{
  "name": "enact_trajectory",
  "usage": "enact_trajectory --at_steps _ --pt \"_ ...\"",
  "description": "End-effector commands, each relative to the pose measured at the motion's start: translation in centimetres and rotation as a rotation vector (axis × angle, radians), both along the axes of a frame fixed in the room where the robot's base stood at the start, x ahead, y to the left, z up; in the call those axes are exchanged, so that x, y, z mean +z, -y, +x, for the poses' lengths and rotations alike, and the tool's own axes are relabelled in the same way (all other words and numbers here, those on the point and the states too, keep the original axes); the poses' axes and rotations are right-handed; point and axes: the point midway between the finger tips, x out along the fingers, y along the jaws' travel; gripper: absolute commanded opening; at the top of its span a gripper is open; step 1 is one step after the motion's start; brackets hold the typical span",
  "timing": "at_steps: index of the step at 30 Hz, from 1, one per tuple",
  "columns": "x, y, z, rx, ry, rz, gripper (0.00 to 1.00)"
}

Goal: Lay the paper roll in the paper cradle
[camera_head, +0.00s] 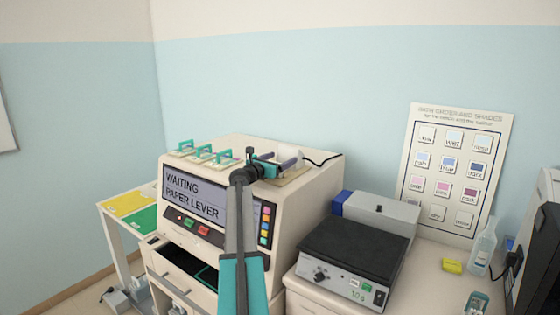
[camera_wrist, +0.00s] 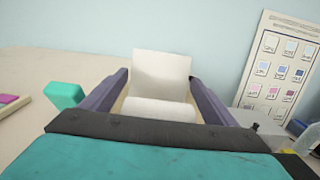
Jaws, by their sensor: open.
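The white paper roll (camera_wrist: 160,110) lies in the middle of the wrist view, with a loose sheet standing up behind it. My gripper (camera_wrist: 160,79) is open, with one purple finger on each side of the roll. I cannot tell whether the fingers touch it. In the head view my gripper (camera_head: 280,160) is low over the top of the white machine (camera_head: 315,194), at its right part. A tan base (camera_head: 296,174) shows under it there. The roll is not clear in the head view. I cannot make out the cradle's shape or whether the roll rests in it.
The machine's screen (camera_head: 193,192) reads "WAITING PAPER LEVER". Several teal-handled pieces (camera_head: 203,152) stand on its top, left of my gripper. A black-topped device (camera_head: 352,248) and a grey box (camera_head: 378,213) stand to the right. A chart (camera_head: 455,170) stands against the wall.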

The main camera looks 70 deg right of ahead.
Motion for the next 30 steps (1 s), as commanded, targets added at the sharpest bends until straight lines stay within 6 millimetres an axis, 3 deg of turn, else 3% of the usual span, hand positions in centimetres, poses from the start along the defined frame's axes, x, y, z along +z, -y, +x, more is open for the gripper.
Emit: enact_trajectory --at_steps 8,30 --pt "0.0 -1.7 0.5 0.002 0.0 0.0 0.81" --pt "0.1 -10.9 2.8 0.001 0.001 -0.001 0.81"
